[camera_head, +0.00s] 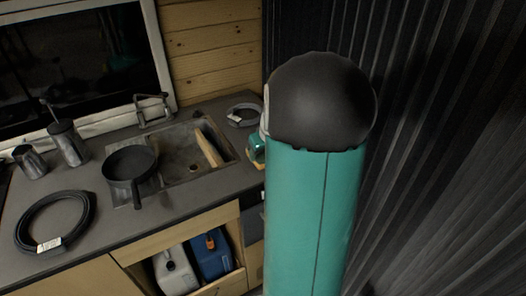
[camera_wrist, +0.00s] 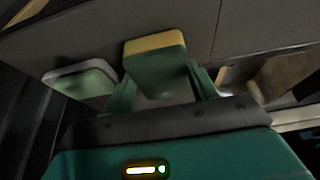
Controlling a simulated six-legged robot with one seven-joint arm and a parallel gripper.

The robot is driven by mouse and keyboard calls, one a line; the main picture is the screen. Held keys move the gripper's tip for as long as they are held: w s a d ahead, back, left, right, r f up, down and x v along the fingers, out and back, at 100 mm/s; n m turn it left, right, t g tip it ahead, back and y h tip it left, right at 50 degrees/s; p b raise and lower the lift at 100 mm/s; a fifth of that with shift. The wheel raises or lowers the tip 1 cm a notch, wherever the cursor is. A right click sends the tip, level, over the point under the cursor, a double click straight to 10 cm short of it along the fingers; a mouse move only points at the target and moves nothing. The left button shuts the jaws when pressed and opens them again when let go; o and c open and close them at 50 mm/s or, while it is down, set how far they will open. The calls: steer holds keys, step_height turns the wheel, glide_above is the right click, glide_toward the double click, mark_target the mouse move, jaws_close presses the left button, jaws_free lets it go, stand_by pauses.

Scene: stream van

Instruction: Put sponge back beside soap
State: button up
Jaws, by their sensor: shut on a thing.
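The sponge (camera_wrist: 155,63), a green block with a yellow layer along its far edge, is between the two green fingers of my gripper (camera_wrist: 162,88) in the wrist view. The gripper is shut on it. A green, rounded block with a pale grey rim (camera_wrist: 82,78) lies just left of the sponge, apart from it; it may be the soap, but I cannot tell for sure. In the head view my own arm hides most of this spot.
The sink (camera_head: 180,168) holds a tan wooden board (camera_head: 209,148), and a black pan (camera_head: 130,166) sits at its left.

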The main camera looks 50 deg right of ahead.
steer(key=o, duration=0.9)
steer(key=shift+f, duration=0.1)
steer(key=v, duration=1.2)
steer(key=a+r+n, duration=0.1)
steer(key=a+r, duration=0.1)
steer(key=a, duration=0.7)
steer(key=a+r+n, duration=0.1)
steer(key=a+r, duration=0.1)
steer(key=a, duration=0.8)
steer(key=shift+n+t+y, duration=0.6)
steer(key=shift+n+y, duration=0.1)
steer(key=shift+n, duration=0.1)
steer(key=s+a, duration=0.2)
steer(key=a, duration=0.3)
steer(key=s+a, duration=0.3)
steer(key=a, duration=0.2)
steer(key=s+a, duration=0.3)
steer(key=a, duration=0.2)
steer(key=shift+s+a+f, duration=0.1)
steer(key=shift+f, duration=0.15)
